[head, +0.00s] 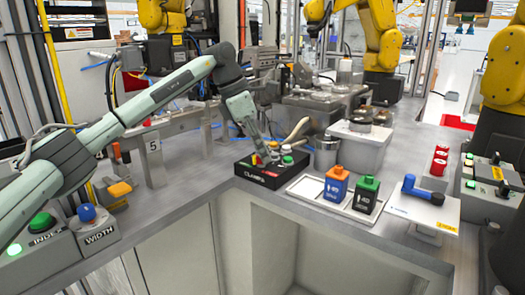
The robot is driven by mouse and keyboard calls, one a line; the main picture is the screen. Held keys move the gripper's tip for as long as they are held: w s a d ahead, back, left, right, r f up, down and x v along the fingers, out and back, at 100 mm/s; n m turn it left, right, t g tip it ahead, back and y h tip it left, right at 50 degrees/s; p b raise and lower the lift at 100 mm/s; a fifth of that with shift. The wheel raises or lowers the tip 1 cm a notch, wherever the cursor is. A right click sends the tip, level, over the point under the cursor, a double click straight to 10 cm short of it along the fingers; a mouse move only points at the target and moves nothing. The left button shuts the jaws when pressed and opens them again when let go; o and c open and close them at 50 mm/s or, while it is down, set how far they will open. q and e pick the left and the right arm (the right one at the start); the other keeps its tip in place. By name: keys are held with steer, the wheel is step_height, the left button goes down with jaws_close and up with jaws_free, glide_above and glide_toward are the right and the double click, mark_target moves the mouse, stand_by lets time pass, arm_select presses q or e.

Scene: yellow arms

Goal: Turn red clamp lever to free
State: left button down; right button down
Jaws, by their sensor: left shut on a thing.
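A black box marked CLAMPS (262,178) sits on the grey bench in the middle of the head view. Small levers stand on its top, with yellow, green and pale tops among them. The red clamp lever (275,156) is small and partly hidden by my left gripper (266,156). My left gripper reaches down onto the box from the upper left, with its fingers closed on the red lever. The lever's exact angle cannot be told. My right gripper is not in view.
A white tray with a blue bottle (336,184) and a green-topped bottle (366,194) stands right of the box. A wooden-handled tool (299,128) and a metal cup (326,152) are close behind. Yellow arms stand behind.

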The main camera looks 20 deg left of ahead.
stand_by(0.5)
arm_select(q)
steer(key=c, duration=1.6)
jaws_free()
steer(key=shift+o, duration=0.2)
steer(key=v, duration=1.2)
